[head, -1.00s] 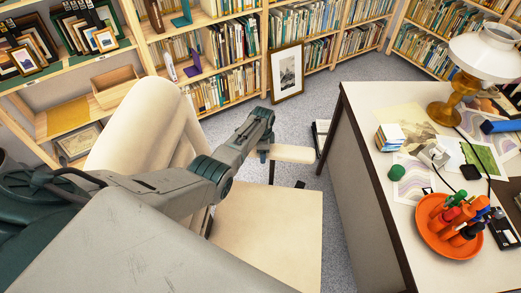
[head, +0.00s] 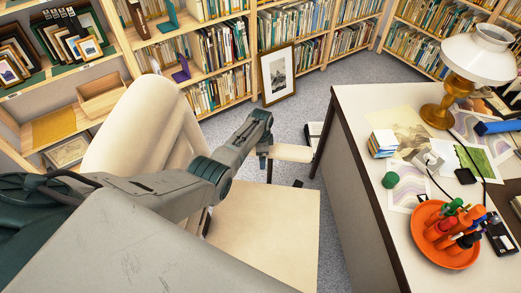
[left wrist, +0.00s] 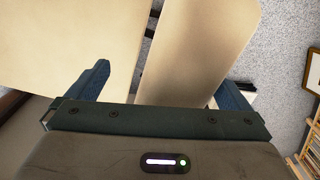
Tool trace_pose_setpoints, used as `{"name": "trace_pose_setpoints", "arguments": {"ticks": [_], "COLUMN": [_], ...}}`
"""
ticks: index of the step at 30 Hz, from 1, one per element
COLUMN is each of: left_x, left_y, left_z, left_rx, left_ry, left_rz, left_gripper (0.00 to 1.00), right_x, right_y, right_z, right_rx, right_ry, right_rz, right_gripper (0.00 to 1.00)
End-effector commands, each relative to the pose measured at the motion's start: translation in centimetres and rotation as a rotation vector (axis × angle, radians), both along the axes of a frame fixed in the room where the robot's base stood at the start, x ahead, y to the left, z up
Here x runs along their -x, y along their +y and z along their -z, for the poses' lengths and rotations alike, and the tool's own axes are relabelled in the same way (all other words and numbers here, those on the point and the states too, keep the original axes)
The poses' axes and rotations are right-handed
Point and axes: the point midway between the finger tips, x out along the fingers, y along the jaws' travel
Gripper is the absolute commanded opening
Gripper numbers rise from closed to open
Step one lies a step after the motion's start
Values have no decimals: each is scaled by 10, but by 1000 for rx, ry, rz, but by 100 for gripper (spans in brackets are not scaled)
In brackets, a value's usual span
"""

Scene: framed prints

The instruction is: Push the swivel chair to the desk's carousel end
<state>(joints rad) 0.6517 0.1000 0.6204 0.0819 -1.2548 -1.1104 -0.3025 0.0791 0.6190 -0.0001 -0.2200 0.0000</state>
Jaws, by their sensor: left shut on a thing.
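The cream swivel chair stands left of the desk (head: 362,190), with its tall back (head: 140,125), its seat (head: 262,235) and an armrest (head: 292,153). My left gripper (head: 264,150) is at that armrest. In the left wrist view the two blue fingers (left wrist: 165,88) stand wide apart on either side of the armrest (left wrist: 190,45), shut on it. The seat (left wrist: 70,40) shows beside it. The orange carousel (head: 447,262) with several pens and tools sits on the desk's near end. My arm hides part of the chair. My right gripper is out of view.
Bookshelves (head: 225,70) line the back and left. A framed print (head: 278,75) leans against them on the floor. A lamp (head: 470,65) and papers lie on the desk. A strip of grey carpet (head: 330,245) is free between seat and desk.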

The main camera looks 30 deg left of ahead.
Motion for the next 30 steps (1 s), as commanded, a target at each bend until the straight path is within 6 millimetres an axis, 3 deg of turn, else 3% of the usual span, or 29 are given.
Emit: {"name": "trace_pose_setpoints", "arguments": {"ticks": [1,7,21,30], "left_x": [15,13,0,-2], "left_y": [-9,-8,-2,0], "left_z": [13,4,-84,-104], "left_rx": [14,13,7,4], "left_ry": [38,35,9,6], "left_rz": [1,2,1,1], "left_gripper": [95,95,95,95], "right_x": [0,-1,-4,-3], "right_y": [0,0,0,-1], "right_z": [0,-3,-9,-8], "right_rx": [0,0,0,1], "right_ry": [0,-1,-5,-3], "right_rz": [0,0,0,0], "right_gripper": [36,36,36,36]}}
